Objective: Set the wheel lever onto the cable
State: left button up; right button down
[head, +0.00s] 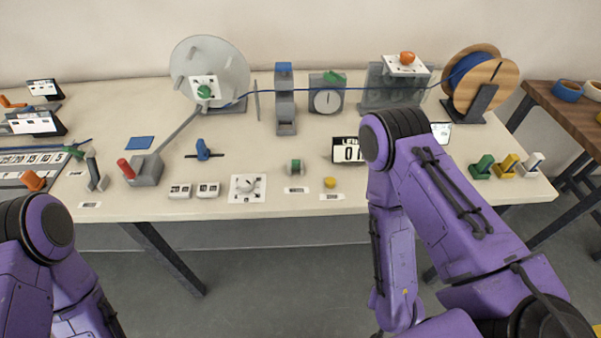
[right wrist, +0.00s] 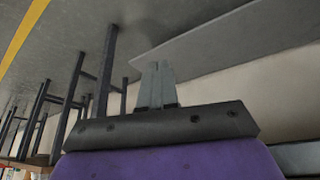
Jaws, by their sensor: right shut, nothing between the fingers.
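The blue cable (head: 375,88) runs from the wooden spool (head: 480,80) at the right, past the grey dial unit (head: 327,98) and the grey blue-topped stand (head: 285,108), to the pale reel (head: 212,66) at the left. A green lever (head: 333,77) sits on top of the dial unit; I cannot tell for sure whether it is the wheel lever. Its contact with the cable is too small to judge. My right gripper (right wrist: 157,85) is shut and empty, below the table's edge, away from these things. My left gripper is outside the view.
A grey block with a red handle (head: 125,168) and a sloping arm stands at the left. Small knobs, counters and labels line the table (head: 260,210) front. A mottled box with an orange knob (head: 407,58) stands behind my right arm. A wooden side table (head: 570,110) is at the right.

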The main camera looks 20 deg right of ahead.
jog(key=w+a+r+m+t+b, duration=0.1)
jog(key=w+a+r+m+t, duration=0.5)
jog(key=w+a+r+m, duration=0.6)
jog(key=w+a+r+m+t, duration=0.1)
jog(key=a+r+m+t, duration=0.1)
jog(key=r+m, duration=0.4)
jog(key=w+a+r+m+t+h+b, duration=0.1)
jog(key=r+m, duration=0.4)
jog(key=m, duration=0.8)
jog(key=w+a+t, duration=0.1)
jog(key=a, duration=0.1)
jog(key=shift+w+a+r+m+t, duration=0.3)
jog(key=shift+r+m+t, duration=0.1)
